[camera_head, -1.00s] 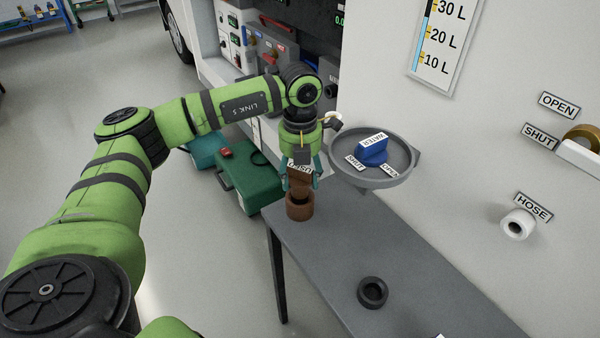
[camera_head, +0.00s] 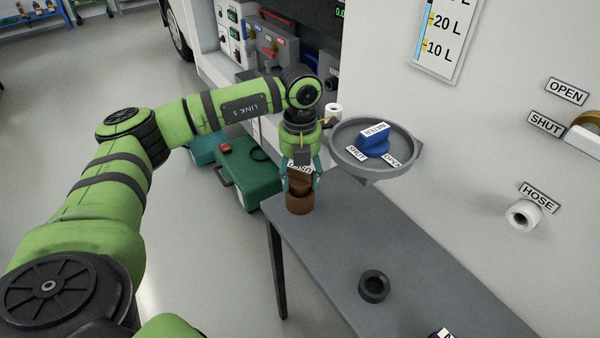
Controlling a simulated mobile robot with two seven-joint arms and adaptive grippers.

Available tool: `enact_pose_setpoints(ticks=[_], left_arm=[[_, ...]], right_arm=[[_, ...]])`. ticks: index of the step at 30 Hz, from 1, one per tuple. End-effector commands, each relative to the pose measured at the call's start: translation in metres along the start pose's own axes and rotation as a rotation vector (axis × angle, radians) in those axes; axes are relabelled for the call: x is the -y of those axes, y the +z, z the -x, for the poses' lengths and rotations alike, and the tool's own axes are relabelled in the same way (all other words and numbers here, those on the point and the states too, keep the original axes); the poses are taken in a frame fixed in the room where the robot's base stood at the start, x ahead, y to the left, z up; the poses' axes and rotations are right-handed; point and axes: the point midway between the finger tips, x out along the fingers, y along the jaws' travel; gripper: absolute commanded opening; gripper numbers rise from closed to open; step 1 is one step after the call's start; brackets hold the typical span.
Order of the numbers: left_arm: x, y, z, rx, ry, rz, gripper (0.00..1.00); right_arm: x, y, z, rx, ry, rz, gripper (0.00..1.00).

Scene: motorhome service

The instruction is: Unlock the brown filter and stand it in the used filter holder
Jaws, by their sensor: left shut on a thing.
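The brown filter (camera_head: 299,185) is upright between the fingers of my left gripper (camera_head: 300,182), which is shut on it and points down. The filter looks at least partly inside the cup; how deep, I cannot tell. A white label (camera_head: 299,168), partly hidden by the gripper, shows just above the filter. My right gripper is not in view.
A dark ring-shaped holder (camera_head: 373,286) stands empty on the grey table (camera_head: 345,235). A round grey tray (camera_head: 408,160) with a blue WATER knob (camera_head: 374,143) juts from the wall just right of the gripper. A green case (camera_head: 246,178) is on the floor behind.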

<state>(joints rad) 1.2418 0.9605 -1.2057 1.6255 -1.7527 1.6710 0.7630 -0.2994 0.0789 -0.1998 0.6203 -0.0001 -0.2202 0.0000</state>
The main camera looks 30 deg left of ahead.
Motion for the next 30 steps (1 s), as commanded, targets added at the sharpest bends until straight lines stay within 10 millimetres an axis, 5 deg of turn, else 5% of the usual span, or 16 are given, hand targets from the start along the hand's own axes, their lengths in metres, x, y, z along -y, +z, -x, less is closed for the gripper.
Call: enact_pose_setpoints(ticks=[27,28,30], left_arm=[[0.000,0.000,-0.024,0.000,-0.001,0.000,0.18],[0.000,0.000,-0.024,0.000,-0.001,0.000,0.63],[0.000,0.000,-0.023,-0.001,0.000,0.000,0.87]], right_arm=[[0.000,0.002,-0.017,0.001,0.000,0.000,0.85],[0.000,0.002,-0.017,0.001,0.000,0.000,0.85],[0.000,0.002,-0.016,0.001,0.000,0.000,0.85]])
